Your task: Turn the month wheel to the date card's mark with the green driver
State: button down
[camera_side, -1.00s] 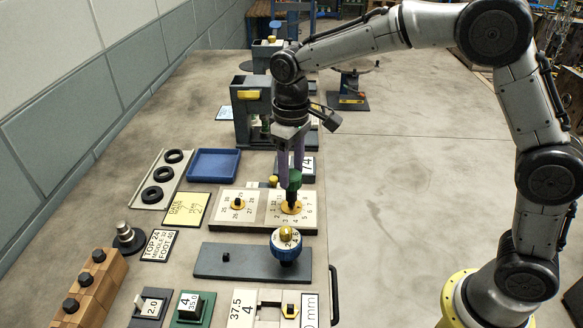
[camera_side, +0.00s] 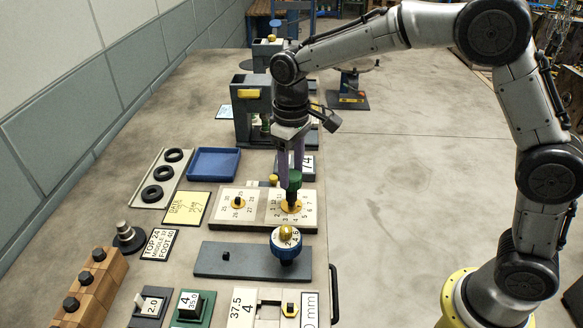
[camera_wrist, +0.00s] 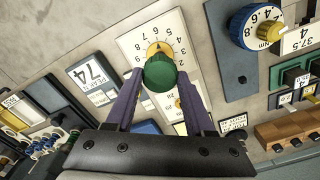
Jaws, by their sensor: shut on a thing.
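My gripper (camera_side: 294,172) is shut on the green driver (camera_side: 294,181), which stands upright over the month wheel (camera_side: 291,206). The driver's lower end meets the wheel in the side view; whether it is seated is hidden. In the wrist view the green driver (camera_wrist: 160,74) sits between my purple fingers, and the yellow month wheel (camera_wrist: 159,49) shows behind it with a dark pointer, ringed by numbers on a pale plate (camera_wrist: 135,42). A second yellow wheel (camera_side: 238,203) is on the plate's left half. The yellow date card (camera_side: 186,208) lies left of the plate; its writing is too small to read surely.
A blue-ringed dial (camera_side: 286,243) stands on a grey plate (camera_side: 215,262) in front of the wheels. An empty blue tray (camera_side: 214,162) and a rack of black rings (camera_side: 161,179) lie at left.

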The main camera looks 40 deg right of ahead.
jog(key=shift+f, duration=0.85)
dwell(0.4)
jog(key=n, duration=0.4)
dwell(0.4)
jog(key=n, duration=0.3)
jog(key=shift+r, duration=2.45)
